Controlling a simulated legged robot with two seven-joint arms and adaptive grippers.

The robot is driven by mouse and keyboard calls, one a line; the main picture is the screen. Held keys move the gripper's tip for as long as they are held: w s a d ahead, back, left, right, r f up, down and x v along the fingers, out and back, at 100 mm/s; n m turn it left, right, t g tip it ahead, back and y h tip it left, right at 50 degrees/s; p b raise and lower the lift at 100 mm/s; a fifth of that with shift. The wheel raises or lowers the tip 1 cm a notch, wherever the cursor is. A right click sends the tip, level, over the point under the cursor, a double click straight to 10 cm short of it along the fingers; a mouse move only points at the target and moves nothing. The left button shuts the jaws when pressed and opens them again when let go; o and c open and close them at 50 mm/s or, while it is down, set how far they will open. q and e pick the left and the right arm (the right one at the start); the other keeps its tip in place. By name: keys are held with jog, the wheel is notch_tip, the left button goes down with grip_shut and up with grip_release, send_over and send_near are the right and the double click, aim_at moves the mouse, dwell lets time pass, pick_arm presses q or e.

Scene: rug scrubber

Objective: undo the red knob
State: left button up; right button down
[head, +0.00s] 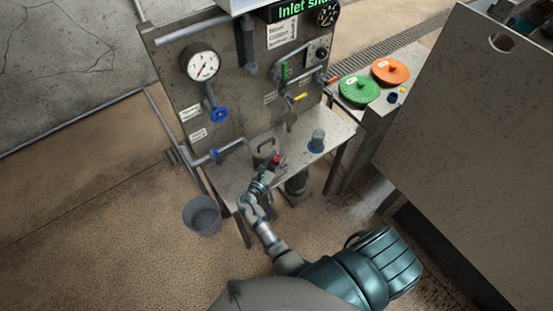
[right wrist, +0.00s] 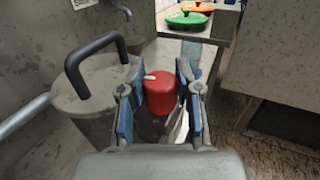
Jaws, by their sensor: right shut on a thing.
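The red knob (right wrist: 161,92) is a short red cylinder with a small pale mark at its upper left. In the right wrist view it sits between the two blue-padded fingers of my right gripper (right wrist: 160,103), which is shut on it. In the head view the knob (head: 276,158) is a small red spot at the tip of my right gripper (head: 270,168), beside a grey canister. The canister (right wrist: 88,105) has a dark loop handle (right wrist: 90,65) and stands left of the knob. What lies under the knob is mostly hidden. My left gripper is not in view.
A panel (head: 165,75) with a gauge (head: 201,63) and blue valves (head: 220,114) rises behind the bench. A blue-grey cup (head: 317,141) stands right of the gripper. Green (head: 359,89) and orange (head: 390,71) lids lie on a side table. A bucket (head: 202,215) stands on the floor.

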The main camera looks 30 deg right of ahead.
aim_at(274, 161)
jog(key=shift+w+r, duration=0.15)
jog(key=shift+r, duration=0.15)
jog(key=c, duration=0.8)
grip_release()
jog(key=shift+o, duration=0.2)
jog(key=shift+f, duration=0.15)
jog(key=shift+a, duration=0.2)
jog(key=v, duration=0.7)
jog(key=shift+a, duration=0.15)
